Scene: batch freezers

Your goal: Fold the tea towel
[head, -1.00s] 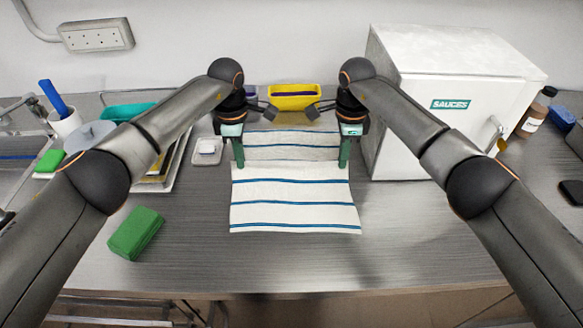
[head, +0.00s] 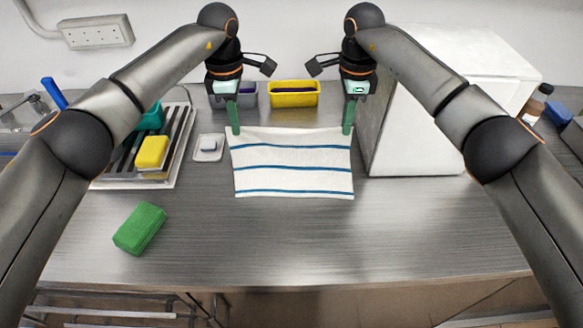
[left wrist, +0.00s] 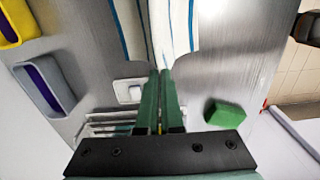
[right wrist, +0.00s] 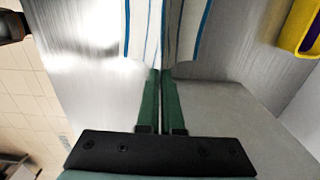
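The tea towel (head: 292,170), white with blue stripes, spreads toward the front of the steel worktop from between my grippers. My left gripper (head: 236,132) is at its far left corner and my right gripper (head: 347,132) at its far right corner. In the left wrist view the fingers (left wrist: 163,76) are closed together with towel cloth (left wrist: 160,35) between their tips. In the right wrist view the fingers (right wrist: 162,76) are likewise closed on the cloth (right wrist: 165,35). Whether cloth lies under or behind the visible layer is hidden.
A white box (head: 440,120) stands close right of the towel. A small white dish (head: 209,148) and a rack with a yellow sponge (head: 152,151) are to the left. Grey and yellow (head: 294,95) bins stand behind. A green sponge (head: 140,228) lies front left; the front worktop is clear.

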